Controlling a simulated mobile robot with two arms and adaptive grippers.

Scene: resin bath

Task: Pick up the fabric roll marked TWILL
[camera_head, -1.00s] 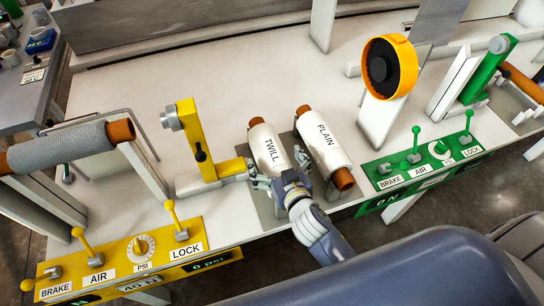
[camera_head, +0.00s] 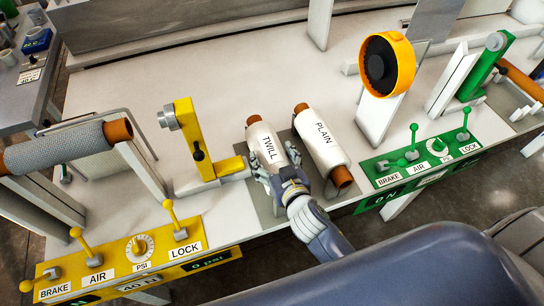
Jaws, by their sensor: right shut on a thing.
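The white fabric roll marked TWILL (camera_head: 265,143) has a brown core and lies on a grey plate in the middle of the table. My right gripper (camera_head: 276,177) is shut on the near end of this roll, with fingers on both sides of it. The gripper hides the roll's near core end. The similar roll marked PLAIN (camera_head: 322,137) lies just to the right, apart from the TWILL roll. My left gripper is not in view.
A yellow bracket (camera_head: 193,140) stands close left of the TWILL roll. Yellow (camera_head: 140,262) and green (camera_head: 425,163) control panels with levers line the front edge. An orange ring-shaped device (camera_head: 402,66) stands at the right. The table behind the rolls is clear.

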